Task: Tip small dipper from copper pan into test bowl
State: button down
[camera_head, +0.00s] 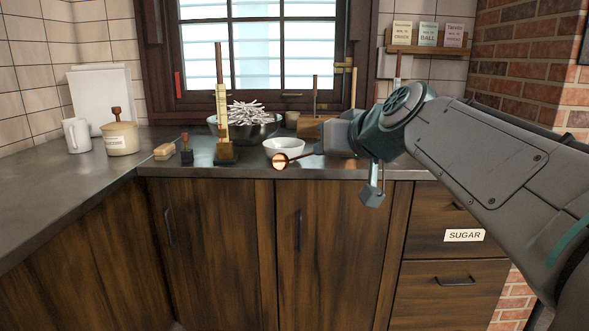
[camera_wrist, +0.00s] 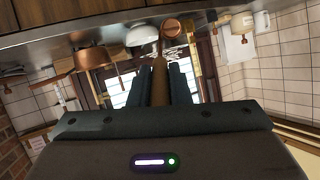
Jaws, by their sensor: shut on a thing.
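My gripper (camera_wrist: 160,72) is shut on the wooden handle of the small dipper (camera_wrist: 170,28); the handle runs up between its two dark fingers in the wrist view. In the head view the dipper's round copper cup (camera_head: 280,161) shows at the front left of the white bowl (camera_head: 287,145), overlapping its near rim. I cannot tell whether they touch, or what the cup holds. The white bowl also shows in the wrist view (camera_wrist: 141,36), beside the dipper cup. The copper pan (camera_wrist: 97,58) stands left of it there; my arm hides it in the head view.
A dark bowl of white sticks (camera_head: 250,122) and an upright block with a tall stick (camera_head: 222,135) stand left of the white bowl. A lidded crock (camera_head: 120,138) and white mug (camera_head: 76,135) stand far left. The left counter is mostly clear.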

jog(key=w+d+f+m+t+h, duration=0.15)
jog(key=w+f, duration=0.25)
jog(key=f, duration=0.4)
jog(key=w+d+f+m+g+h, duration=0.1)
jog(key=w+f+m+h, duration=0.15)
jog(key=w+f, duration=0.35)
jog(key=s+d+f+m+h, duration=0.2)
jog(key=s+d+f+h, duration=0.1)
jog(key=f, duration=1)
jog(key=s+d+f+m+h, duration=0.2)
jog(key=d+f+h, duration=0.1)
jog(key=f, duration=1.1)
notch_tip(320, 180, up, 32)
jog(key=p, duration=3.1)
jog(key=shift+w+f+y, duration=0.15)
jog(key=shift+y, duration=0.15)
jog(key=shift+d, duration=0.15)
